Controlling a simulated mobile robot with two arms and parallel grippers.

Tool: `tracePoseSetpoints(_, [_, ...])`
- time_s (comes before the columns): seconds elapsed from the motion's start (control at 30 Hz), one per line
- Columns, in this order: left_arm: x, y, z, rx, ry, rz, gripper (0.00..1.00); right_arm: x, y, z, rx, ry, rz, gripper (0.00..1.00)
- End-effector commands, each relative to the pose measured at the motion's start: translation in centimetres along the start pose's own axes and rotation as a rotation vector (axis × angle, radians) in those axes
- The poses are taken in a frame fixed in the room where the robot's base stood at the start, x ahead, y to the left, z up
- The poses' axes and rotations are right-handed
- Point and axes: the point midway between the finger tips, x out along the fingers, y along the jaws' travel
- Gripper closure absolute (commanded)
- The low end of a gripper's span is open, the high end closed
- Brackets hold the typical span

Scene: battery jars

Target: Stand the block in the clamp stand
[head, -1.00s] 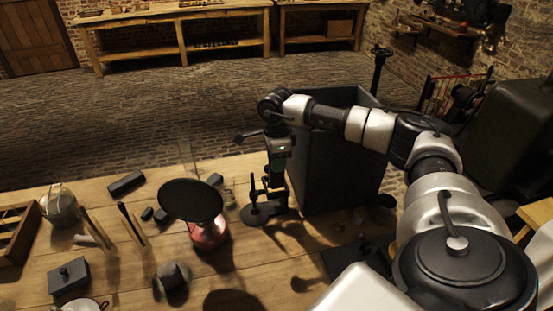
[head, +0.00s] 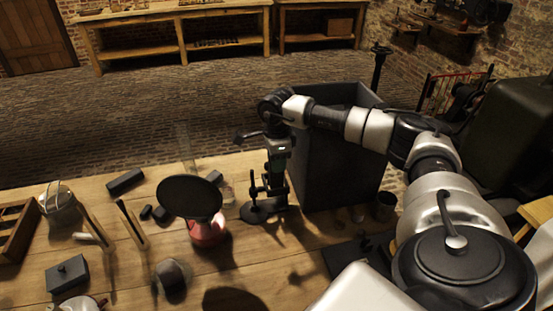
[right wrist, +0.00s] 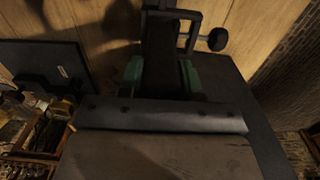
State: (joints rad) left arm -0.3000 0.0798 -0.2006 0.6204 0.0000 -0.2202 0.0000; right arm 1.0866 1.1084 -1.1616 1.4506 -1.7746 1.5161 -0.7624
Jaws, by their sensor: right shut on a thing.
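The clamp stand (head: 262,210) has a dark round base and upright posts, and stands on the bench near its far edge. My right gripper (head: 278,187) points down right beside the posts. In the right wrist view its green-sided fingers (right wrist: 160,76) are shut on a dark block (right wrist: 161,45). Dark bars of the stand and a round knob (right wrist: 218,39) show close around the block's far end. I cannot tell whether the block touches the stand's base. In the head view the gripper and posts largely hide the block. My left gripper is out of view.
A black round disc (head: 190,197) on a red base stands left of the stand. A large dark box (head: 338,165) is close behind and right of the gripper. A dark bar (head: 125,182), a lidded box (head: 67,275) and a glass jar (head: 58,205) are farther left.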

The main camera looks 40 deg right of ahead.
Motion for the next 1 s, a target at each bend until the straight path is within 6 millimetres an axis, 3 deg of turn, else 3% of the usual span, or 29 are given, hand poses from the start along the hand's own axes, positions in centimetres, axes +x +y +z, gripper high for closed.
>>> tracePoseSetpoints(0.37, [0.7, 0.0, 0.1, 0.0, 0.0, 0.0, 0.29, 1.0, 0.0, 0.0, 0.0, -0.001, -0.002, 0.98])
tracePoseSetpoints(0.4, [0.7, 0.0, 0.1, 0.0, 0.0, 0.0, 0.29, 1.0, 0.0, 0.0, 0.0, -0.001, -0.002, 0.65])
tracePoseSetpoints(0.6, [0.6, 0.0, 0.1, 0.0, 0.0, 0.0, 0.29, 0.9, 0.0, 0.0, 0.0, -0.001, -0.001, 0.36])
tracePoseSetpoints(0.87, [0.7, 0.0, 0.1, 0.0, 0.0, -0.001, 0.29, 0.9, 0.0, 0.0, 0.0, 0.0, 0.0, 0.36])
tracePoseSetpoints(1.0, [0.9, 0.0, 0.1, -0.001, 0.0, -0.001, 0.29, -0.2, -0.1, 0.1, 0.0, -0.002, -0.002, 0.36])
